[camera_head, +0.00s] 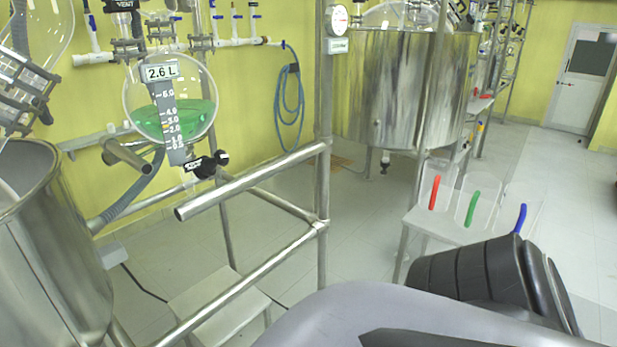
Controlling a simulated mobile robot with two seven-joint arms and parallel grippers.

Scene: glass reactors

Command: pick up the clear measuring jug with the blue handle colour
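The clear measuring jug with the blue handle (520,219) stands at the right end of a row of jugs on a small white table (425,222). Its see-through body is hard to make out, and its lower part is close behind a dark ribbed part of my arm in this view. A jug with a green handle (472,208) stands to its left, and one with a red handle (433,192) further left. Neither of my grippers shows, so nothing is seen held.
A large steel vessel (405,90) stands behind the table. A metal pipe frame (321,190) stands to the left, with a round glass flask (200,95) labelled 2.6 L beyond it. A steel drum (50,260) is at the left edge. Floor right of the table is clear.

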